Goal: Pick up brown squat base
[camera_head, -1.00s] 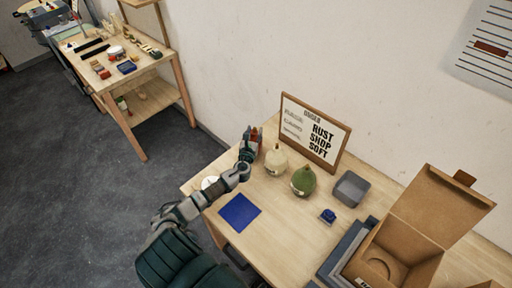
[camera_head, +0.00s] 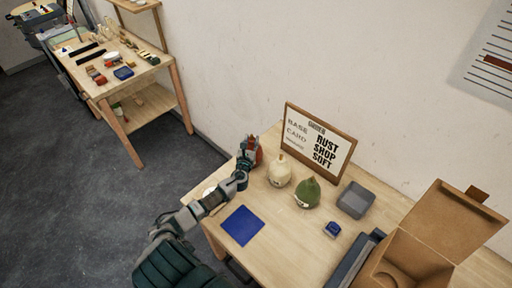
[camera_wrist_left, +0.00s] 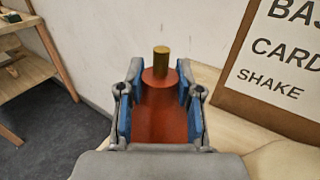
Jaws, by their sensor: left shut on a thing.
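My left gripper (camera_head: 248,154) is at the far left part of the table, shut on the rust-brown base (camera_head: 258,157). In the left wrist view, the blue-padded fingers of the gripper (camera_wrist_left: 160,98) press on both sides of the brown base (camera_wrist_left: 166,125), which has a short brass stem (camera_wrist_left: 161,62) on top. The base looks upright. I cannot tell whether its bottom touches the table. A cream base (camera_head: 280,173) and a green base (camera_head: 307,194) stand to its right, apart from it. My right gripper is not in view.
A framed order sign (camera_head: 319,141) stands behind the bases. A grey tray (camera_head: 355,199), a small blue item (camera_head: 332,229) and an open cardboard box (camera_head: 440,240) are to the right. A blue mat (camera_head: 242,225) lies in front, with bare table around it.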

